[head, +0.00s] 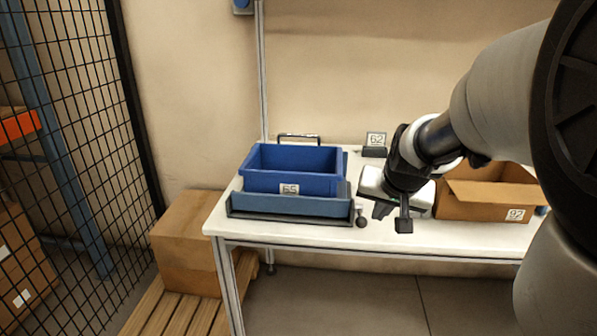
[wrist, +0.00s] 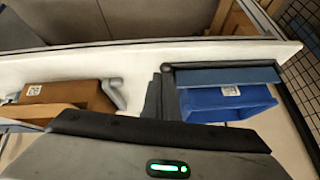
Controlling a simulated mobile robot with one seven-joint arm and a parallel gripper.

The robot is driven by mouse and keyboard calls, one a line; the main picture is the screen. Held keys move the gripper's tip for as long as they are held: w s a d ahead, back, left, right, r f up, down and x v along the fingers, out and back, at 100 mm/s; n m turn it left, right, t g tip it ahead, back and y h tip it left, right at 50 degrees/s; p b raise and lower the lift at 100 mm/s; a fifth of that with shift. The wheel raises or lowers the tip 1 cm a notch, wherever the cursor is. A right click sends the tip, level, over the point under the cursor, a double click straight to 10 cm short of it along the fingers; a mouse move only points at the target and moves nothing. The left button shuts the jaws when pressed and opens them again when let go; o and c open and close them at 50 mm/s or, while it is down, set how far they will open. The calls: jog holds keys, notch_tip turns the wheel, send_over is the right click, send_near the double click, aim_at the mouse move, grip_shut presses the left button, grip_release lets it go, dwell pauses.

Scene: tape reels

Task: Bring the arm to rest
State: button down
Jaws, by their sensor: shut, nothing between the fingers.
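My gripper (head: 392,218) is shut and empty. In the head view it hangs over the white table (head: 300,234), between the blue bin and the cardboard box, with its fingers pointing down. No tape reels are visible in either view.
An open cardboard box (head: 480,208) stands at the right. A small sign marked 62 (head: 376,140) stands behind. Another carton (head: 187,240) sits on a pallet left of the table, near a mesh fence (head: 75,130).

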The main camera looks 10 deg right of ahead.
jog(key=shift+s, duration=0.15)
jog(key=s+a+r+n+y+b, duration=0.1)
jog(key=s+a+r+n, duration=0.15)
jog(key=a, duration=0.35)
jog(key=s+a+r+n+y+b, duration=0.1)
jog(key=s+a+r, duration=0.25)
jog(key=a, duration=0.25)
jog(key=s+f+n+g+p, duration=0.1)
jog(key=s+f+n+p, duration=0.1)
jog(key=s, duration=1.3)
notch_tip(320, 180, up, 18)
jog(key=p, duration=1.8)
jog(key=shift+a+h, duration=0.25)
jog(key=shift+h, duration=0.05)
jog(key=shift+w, duration=0.15)
